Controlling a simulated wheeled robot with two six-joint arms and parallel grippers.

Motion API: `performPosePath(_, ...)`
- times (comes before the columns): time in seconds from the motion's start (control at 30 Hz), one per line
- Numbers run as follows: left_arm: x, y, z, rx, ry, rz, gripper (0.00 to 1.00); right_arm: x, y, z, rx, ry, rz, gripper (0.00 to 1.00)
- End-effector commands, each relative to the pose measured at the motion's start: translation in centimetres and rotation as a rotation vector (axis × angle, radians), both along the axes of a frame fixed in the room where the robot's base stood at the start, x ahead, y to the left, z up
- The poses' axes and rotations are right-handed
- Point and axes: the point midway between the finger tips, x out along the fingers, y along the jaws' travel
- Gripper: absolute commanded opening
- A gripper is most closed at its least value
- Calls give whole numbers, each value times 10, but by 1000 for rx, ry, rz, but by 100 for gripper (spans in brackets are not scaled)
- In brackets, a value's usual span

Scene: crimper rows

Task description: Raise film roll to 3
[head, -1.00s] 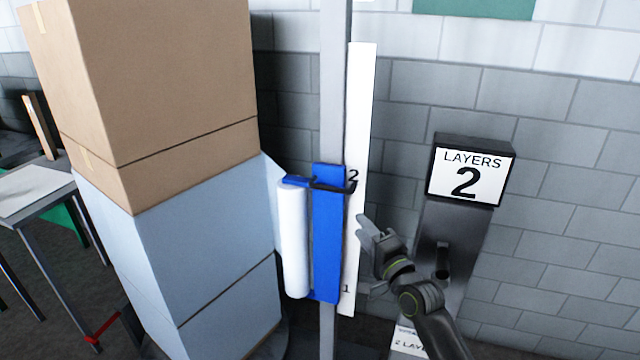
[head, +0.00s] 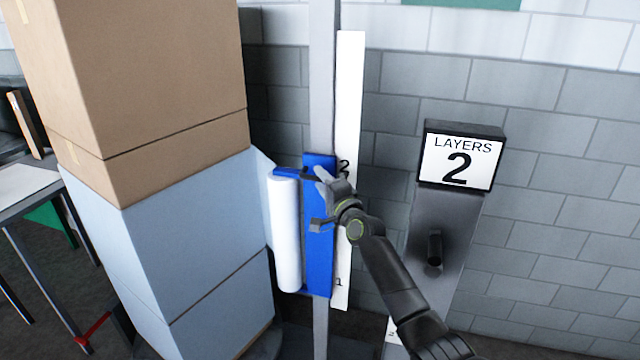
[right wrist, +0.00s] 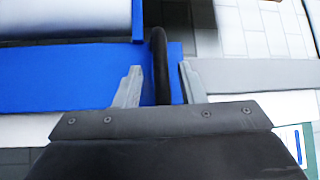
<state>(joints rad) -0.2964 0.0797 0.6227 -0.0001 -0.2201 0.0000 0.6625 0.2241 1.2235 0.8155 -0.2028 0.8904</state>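The white film roll (head: 285,235) stands upright on a blue carriage (head: 318,270) on a grey mast (head: 323,80). Beside the mast is a white scale strip (head: 349,90) with marks 1 and 2; no 3 is legible. The carriage top is about level with the 2. My right gripper (head: 319,201) is in front of the carriage. In the right wrist view, its open fingers (right wrist: 160,84) lie on either side of the carriage's black handle (right wrist: 160,60), with gaps visible on both sides. My left gripper is not in view.
A stack of boxes (head: 150,80), its lower part wrapped in pale film (head: 190,225), stands close left of the roll. A post with a "LAYERS 2" sign (head: 460,161) stands right of the mast. A table (head: 30,190) is at far left.

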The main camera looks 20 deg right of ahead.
Motion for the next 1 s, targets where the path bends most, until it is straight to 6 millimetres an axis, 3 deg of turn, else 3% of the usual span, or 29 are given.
performPosePath(0.47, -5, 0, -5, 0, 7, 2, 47, 11, 3, 2, 0, 0, 0, 36)
performPosePath(0.77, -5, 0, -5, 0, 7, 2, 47, 11, 3, 2, 0, 0, 0, 0)
performPosePath(1.0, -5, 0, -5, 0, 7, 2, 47, 11, 3, 2, 0, 0, 0, 0)
